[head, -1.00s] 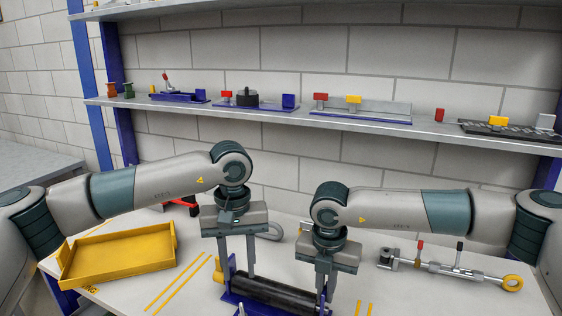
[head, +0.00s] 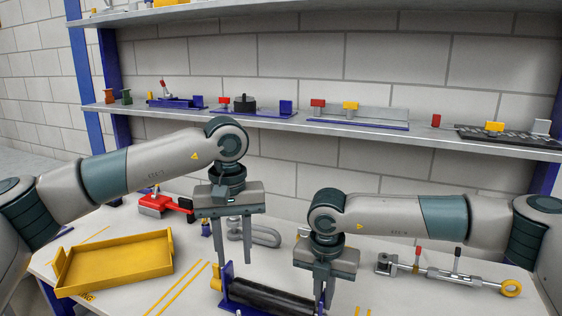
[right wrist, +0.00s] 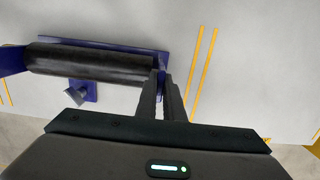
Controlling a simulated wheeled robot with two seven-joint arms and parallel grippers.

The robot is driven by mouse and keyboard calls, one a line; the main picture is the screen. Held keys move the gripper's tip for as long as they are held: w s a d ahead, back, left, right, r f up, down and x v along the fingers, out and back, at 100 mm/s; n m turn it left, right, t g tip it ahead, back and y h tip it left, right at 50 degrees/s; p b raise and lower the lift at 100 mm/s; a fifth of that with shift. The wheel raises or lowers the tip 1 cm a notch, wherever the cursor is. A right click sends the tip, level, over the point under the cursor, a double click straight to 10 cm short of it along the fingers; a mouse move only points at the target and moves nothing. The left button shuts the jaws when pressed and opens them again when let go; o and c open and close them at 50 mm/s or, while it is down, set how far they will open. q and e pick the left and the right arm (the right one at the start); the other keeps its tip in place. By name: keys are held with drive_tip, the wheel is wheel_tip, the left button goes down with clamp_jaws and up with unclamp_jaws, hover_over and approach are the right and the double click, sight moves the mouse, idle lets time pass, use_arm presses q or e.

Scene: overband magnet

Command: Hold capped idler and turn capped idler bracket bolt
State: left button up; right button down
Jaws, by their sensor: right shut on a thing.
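The capped idler (head: 270,296) is a black roller lying in a blue bracket (head: 228,272) at the table's front. It also shows in the right wrist view (right wrist: 90,62). A small yellow part (head: 215,284) is at its left end. A grey bolt (right wrist: 76,96) stands on the bracket's base plate. My left gripper (head: 235,263) is open and empty, above and behind the roller's left end. My right gripper (head: 324,305) is shut at the bracket's right end; its fingers (right wrist: 163,75) hide most of what they hold.
A yellow tray (head: 70,287) stands at the left. A red tool (head: 158,206) and a grey shackle (head: 266,236) lie behind my left gripper. A turnbuckle-like rod (head: 440,268) lies at the right. The shelf (head: 300,122) carries several fixtures.

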drive_tip(key=c, duration=1.8)
unclamp_jaws()
wheel_tip(320, 180, up, 12)
drive_tip(key=shift+s+a, duration=0.2)
drive_tip(key=shift+s, duration=0.25)
wheel_tip(320, 180, up, 8)
drive_tip(key=p, duration=0.2)
